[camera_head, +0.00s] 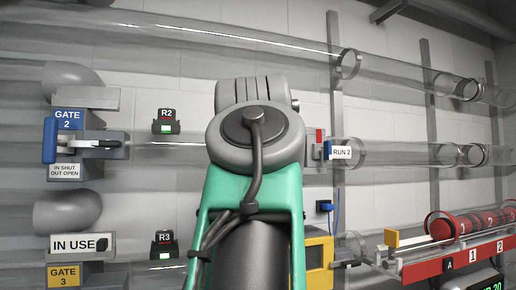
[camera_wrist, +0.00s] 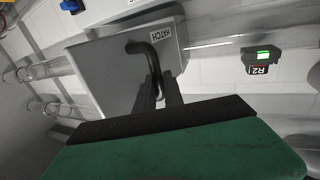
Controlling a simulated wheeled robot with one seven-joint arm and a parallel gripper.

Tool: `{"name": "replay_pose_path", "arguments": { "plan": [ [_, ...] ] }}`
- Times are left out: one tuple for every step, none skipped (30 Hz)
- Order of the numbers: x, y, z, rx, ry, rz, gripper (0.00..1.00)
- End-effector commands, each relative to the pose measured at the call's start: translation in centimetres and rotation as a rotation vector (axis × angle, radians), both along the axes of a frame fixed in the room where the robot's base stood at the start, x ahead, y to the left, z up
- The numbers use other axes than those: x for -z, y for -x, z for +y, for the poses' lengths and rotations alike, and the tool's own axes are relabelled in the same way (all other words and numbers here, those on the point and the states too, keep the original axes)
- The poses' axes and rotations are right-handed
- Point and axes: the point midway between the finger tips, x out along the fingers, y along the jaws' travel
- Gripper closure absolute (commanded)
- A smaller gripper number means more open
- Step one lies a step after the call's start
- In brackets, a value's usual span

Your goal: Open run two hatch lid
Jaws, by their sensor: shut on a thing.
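In the wrist view, a grey hatch lid (camera_wrist: 105,80) carries a white HATCH label (camera_wrist: 159,33) and a dark bent handle (camera_wrist: 140,46). My gripper (camera_wrist: 166,90) is at the handle, its dark fingers shut on the handle's lower part. I cannot tell how far the lid stands from its seat. In the head view, the RUN 2 label (camera_head: 341,153) marks the clear tube just right of my arm. My arm hides the hatch and my gripper there.
The R2 indicator (camera_head: 166,122) glows green, as does the R3 indicator (camera_head: 164,245). A red rack (camera_head: 440,265) with red carriers is at the lower right. Clear tubes run above and below.

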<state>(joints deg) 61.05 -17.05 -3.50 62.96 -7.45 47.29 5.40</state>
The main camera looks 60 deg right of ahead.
Motion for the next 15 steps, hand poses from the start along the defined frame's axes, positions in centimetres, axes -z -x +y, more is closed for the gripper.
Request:
{"name": "replay_pose_path", "arguments": {
  "plan": [
    [-0.29,-0.06,0.55,-0.006,0.012,-0.006,1.0],
    [-0.32,-0.01,0.62,-0.005,0.011,-0.006,1.0],
    [-0.36,0.04,0.71,-0.003,0.012,-0.006,1.0],
    [-0.38,0.14,0.74,-0.001,0.011,-0.006,1.0],
    [-0.39,0.21,0.76,0.001,0.011,-0.006,1.0],
    [-0.38,0.26,0.8,0.002,0.01,-0.005,1.0],
    [-0.38,0.32,0.8,0.004,0.009,-0.006,1.0],
    [-0.37,0.36,0.8,0.005,0.008,-0.006,1.0],
    [-0.37,0.41,0.8,0.006,0.007,-0.005,1.0],
    [-0.37,0.44,0.79,0.007,0.007,-0.005,1.0],
    [-0.37,0.47,0.78,0.008,0.007,-0.004,1.0],
    [-0.37,0.5,0.76,0.009,0.007,-0.004,1.0],
    [-0.37,0.52,0.75,0.01,0.007,-0.004,1.0],
    [-0.37,0.53,0.74,0.01,0.007,-0.004,1.0],
    [-0.37,0.56,0.72,0.011,0.007,-0.004,1.0]
  ]
}}
